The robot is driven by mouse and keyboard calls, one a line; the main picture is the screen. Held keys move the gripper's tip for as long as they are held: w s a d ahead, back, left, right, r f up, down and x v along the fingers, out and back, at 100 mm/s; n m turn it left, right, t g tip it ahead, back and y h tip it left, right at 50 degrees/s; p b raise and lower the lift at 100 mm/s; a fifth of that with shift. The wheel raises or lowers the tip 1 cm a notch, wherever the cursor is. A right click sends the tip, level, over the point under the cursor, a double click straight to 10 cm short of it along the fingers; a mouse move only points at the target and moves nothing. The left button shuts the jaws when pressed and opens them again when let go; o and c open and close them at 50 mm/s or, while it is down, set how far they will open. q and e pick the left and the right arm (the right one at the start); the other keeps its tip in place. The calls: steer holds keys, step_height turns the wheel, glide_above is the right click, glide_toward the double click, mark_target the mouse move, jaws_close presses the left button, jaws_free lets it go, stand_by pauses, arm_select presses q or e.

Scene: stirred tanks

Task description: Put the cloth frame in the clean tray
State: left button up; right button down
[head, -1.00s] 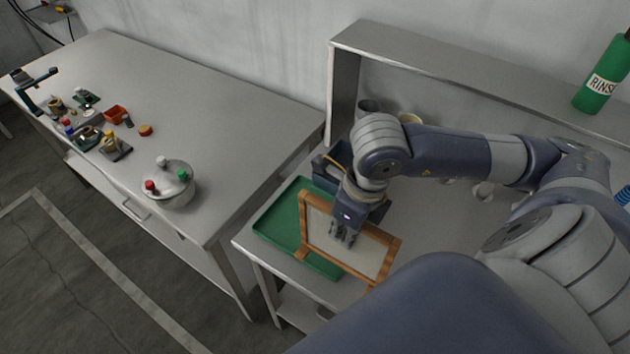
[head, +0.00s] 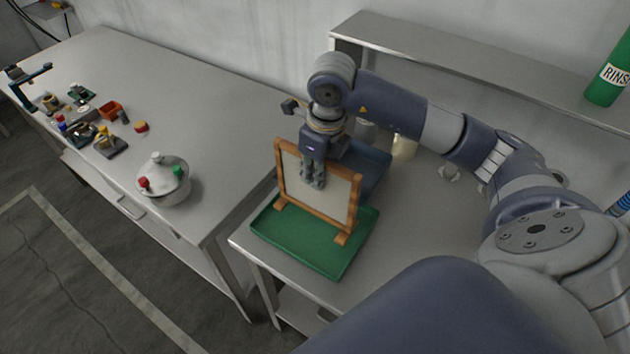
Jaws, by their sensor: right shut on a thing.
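The cloth frame (head: 335,200) is a wooden frame with pale cloth and small feet at its bottom corners. My left gripper is out of view.
A blue bin (head: 373,168) stands right behind the frame. A pale cup (head: 404,147) is farther back under the shelf (head: 450,65), which holds a green rinse bottle (head: 612,75). The left table bears a lidded round vessel (head: 163,182) and several small items.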

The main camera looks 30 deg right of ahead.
mark_target(315, 208)
step_height(315, 208, down, 4)
steer(key=shift+r+b, duration=0.15)
steer(key=shift+b, duration=0.9)
steer(key=shift+w, duration=0.1)
steer(key=c, duration=1.8)
jaws_free()
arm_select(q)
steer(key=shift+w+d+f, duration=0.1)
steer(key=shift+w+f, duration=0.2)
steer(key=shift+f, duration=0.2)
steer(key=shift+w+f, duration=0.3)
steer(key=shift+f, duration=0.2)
